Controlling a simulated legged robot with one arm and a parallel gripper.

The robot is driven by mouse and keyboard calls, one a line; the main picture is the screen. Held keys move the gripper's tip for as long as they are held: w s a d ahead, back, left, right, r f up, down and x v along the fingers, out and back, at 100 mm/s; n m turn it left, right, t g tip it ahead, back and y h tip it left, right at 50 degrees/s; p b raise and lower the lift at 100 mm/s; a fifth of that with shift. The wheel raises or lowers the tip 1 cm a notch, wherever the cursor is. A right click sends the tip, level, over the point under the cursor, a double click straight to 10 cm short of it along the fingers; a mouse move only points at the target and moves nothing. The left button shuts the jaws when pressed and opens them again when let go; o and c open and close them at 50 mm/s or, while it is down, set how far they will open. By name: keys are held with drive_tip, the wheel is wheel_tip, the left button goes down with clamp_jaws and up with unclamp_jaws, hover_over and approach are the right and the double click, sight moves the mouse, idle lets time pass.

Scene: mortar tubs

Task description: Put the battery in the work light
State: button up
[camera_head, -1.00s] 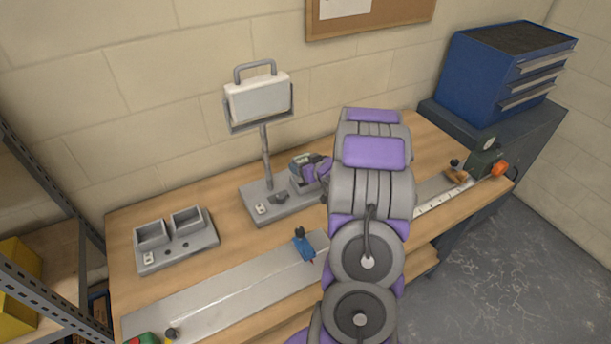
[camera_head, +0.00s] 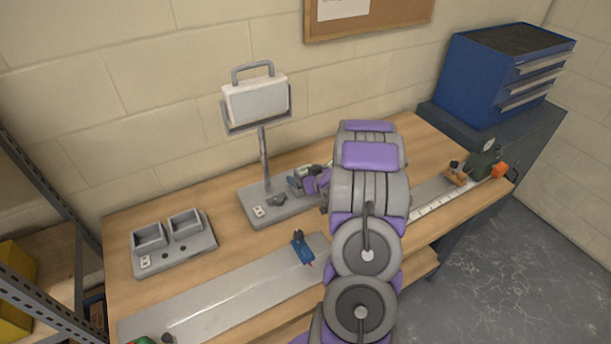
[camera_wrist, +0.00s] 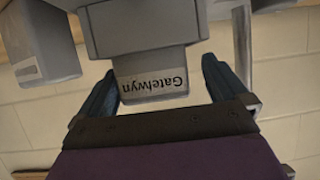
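The work light (camera_head: 256,101) stands upright at the back of the bench, its pale lamp head on a post above a grey base (camera_head: 256,213). My gripper (camera_head: 302,181) is low at the right end of that base, partly hidden by my arm. In the wrist view, the battery (camera_wrist: 152,88), a grey block with an upside-down "Gatelwyn" label, meets a larger grey housing (camera_wrist: 145,27). How deep it sits is hidden. My gripper's two dark blue fingers (camera_wrist: 158,92) stand apart on either side of the battery, with a clear gap at the right finger.
A grey charger (camera_head: 172,245) with two empty bays sits at the bench's left. A metal rail (camera_head: 215,300) with a blue clamp (camera_head: 302,249) runs along the front. A blue tool chest (camera_head: 490,80) stands at right, a shelf rack (camera_head: 45,180) at left.

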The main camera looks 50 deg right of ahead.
drive_tip(key=shift+d, duration=0.15)
drive_tip(key=shift+s+r, duration=0.1)
drive_tip(key=shift+s, duration=0.2)
drive_tip(key=p+v, duration=0.2)
drive_tip(key=v, duration=0.8)
drive_tip(key=s+a+r+g+h, duration=0.1)
drive_tip(key=s+a+r+g, duration=0.1)
drive_tip(key=a+r+g, duration=0.35)
drive_tip(key=s+a+r+g, duration=0.1)
drive_tip(key=a+r+g, duration=0.2)
drive_tip(key=a+r, duration=0.55)
drive_tip(key=s+a+r+n+g+y, duration=0.1)
drive_tip(key=s+a+g+y, duration=0.1)
drive_tip(key=s+a, duration=0.8)
drive_tip(key=s+a+r+n+g+y, duration=0.1)
drive_tip(key=s+a+r+g+y, duration=0.1)
drive_tip(key=s+a, duration=0.9)
drive_tip(key=a+g, duration=0.1)
drive_tip(key=a, duration=0.4)
drive_tip(key=shift+a+n+g, duration=0.25)
drive_tip(key=shift+n+g, duration=0.1)
drive_tip(key=shift+n, duration=0.05)
drive_tip(key=shift+s+f, duration=0.15)
